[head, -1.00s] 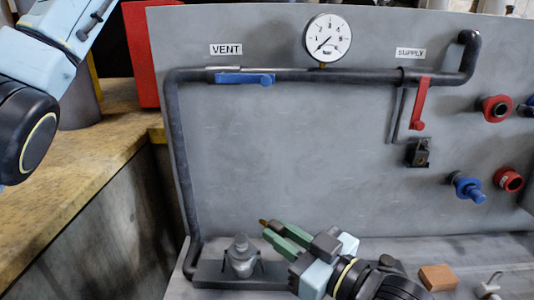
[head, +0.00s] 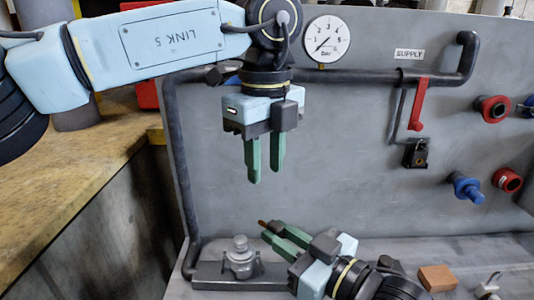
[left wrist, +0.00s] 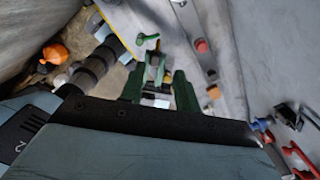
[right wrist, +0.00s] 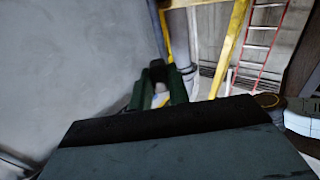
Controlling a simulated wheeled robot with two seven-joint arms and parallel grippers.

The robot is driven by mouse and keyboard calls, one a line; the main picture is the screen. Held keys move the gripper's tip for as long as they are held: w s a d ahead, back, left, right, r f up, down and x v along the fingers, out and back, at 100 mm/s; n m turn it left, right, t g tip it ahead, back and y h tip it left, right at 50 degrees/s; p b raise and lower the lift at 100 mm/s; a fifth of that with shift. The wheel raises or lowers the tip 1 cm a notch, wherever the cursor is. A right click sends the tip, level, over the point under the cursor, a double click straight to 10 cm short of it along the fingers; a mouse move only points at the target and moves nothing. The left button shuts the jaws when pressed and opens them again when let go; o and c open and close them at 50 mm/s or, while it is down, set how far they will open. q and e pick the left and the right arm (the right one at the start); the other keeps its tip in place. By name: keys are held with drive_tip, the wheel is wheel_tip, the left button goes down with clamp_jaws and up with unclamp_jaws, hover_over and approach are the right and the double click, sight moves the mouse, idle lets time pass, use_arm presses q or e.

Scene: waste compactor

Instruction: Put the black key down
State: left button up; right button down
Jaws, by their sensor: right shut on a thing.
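My right gripper (head: 272,233) is low in front of the panel, above the bench and beside the grey fitting. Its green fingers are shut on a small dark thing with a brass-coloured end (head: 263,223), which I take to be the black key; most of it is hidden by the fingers. In the right wrist view the held thing cannot be made out clearly. My left gripper (head: 266,175) hangs with its fingers down in front of the panel, above the right one. Its fingers are apart with nothing seen between them.
A grey fitting (head: 240,258) stands on a plate on the bench. A wooden block (head: 437,278) lies at the right. The panel holds a gauge (head: 327,39), a red supply lever (head: 419,103), a black lock-like part (head: 416,153) and red and blue knobs (head: 467,188).

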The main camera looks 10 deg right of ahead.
use_arm(q)
wheel_tip(320, 180, down, 11)
drive_tip(key=shift+f, duration=0.2)
idle(0.4)
clamp_jaws()
use_arm(e)
drive_tip(key=c, duration=1.3)
unclamp_jaws()
drive_tip(key=shift+o, duration=0.2)
